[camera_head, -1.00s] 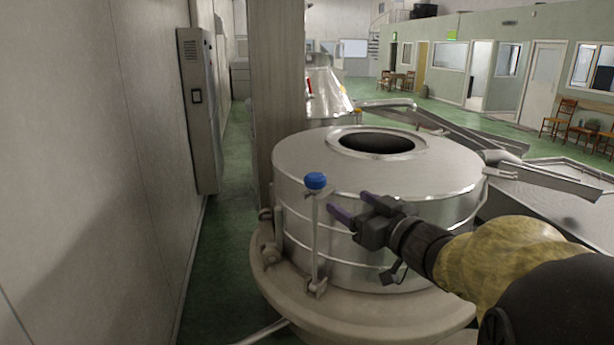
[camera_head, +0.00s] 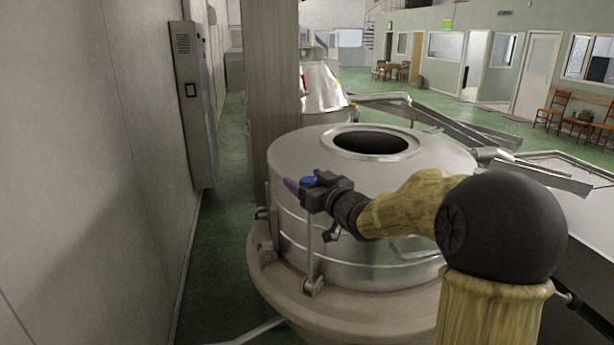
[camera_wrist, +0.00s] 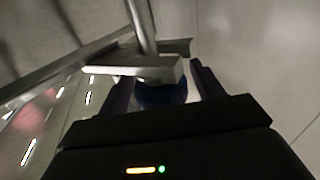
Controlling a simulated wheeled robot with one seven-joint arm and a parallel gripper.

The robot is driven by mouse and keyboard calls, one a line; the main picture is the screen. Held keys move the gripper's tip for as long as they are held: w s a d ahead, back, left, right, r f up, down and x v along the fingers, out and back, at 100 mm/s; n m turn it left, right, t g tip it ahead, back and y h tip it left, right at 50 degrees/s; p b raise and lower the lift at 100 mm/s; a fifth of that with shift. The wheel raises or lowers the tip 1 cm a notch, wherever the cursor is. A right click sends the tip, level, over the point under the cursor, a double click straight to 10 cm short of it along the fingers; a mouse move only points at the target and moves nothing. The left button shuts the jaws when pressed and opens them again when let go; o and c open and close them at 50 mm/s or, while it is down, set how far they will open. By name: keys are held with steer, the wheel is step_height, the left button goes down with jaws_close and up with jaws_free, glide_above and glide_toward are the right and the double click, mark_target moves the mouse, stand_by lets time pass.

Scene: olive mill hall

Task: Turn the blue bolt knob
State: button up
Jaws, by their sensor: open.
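The blue bolt knob (camera_head: 308,181) sits on top of an upright metal rod (camera_head: 311,245) at the front left of a steel vat (camera_head: 370,210). My gripper (camera_head: 298,185) is at the knob's height, and its dark body and purple finger partly cover the knob in the head view. In the wrist view the blue knob (camera_wrist: 162,94) lies between the two fingers of my open gripper (camera_wrist: 160,82). A flat metal bar (camera_wrist: 135,68) and the rod cross above it there. I cannot tell whether either finger touches the knob.
A square pillar (camera_head: 273,80) rises behind the vat. The vat has a round opening on top. A grey wall cabinet (camera_head: 193,100) stands at left, with a strip of free green floor (camera_head: 225,180) between the wall and the vat. Metal chutes (camera_head: 440,120) lie behind at right.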

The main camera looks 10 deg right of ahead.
steer(key=shift+w+a, duration=0.15)
steer(key=shift+w, duration=0.15)
steer(key=shift+c, duration=0.3)
steer(key=shift+s+a, duration=0.1)
steer(key=shift+s, duration=0.05)
steer(key=c, duration=0.9)
steer(key=shift+r+y+p, duration=0.15)
steer(key=shift+y+p, duration=0.15)
steer(key=shift+p, duration=0.2)
steer(key=shift+r+n+p, duration=0.1)
steer(key=shift+n+p, duration=0.3)
steer(key=shift+p, duration=0.05)
steer(key=n+g+y+p, duration=0.1)
steer(key=y+p, duration=0.1)
steer(key=p, duration=0.1)
steer(key=shift+n+g, duration=0.3)
steer(key=n+g+y+p, duration=0.1)
steer(key=y+p, duration=0.1)
steer(key=shift+a+n+g+y+p, duration=0.1)
steer(key=shift+n+g+y+p, duration=0.2)
steer(key=shift+p, duration=0.05)
steer(key=shift+s+a+f+n+g+y, duration=0.15)
steer(key=shift+f+n+g+y, duration=0.15)
steer(key=shift+n+g+y, duration=0.15)
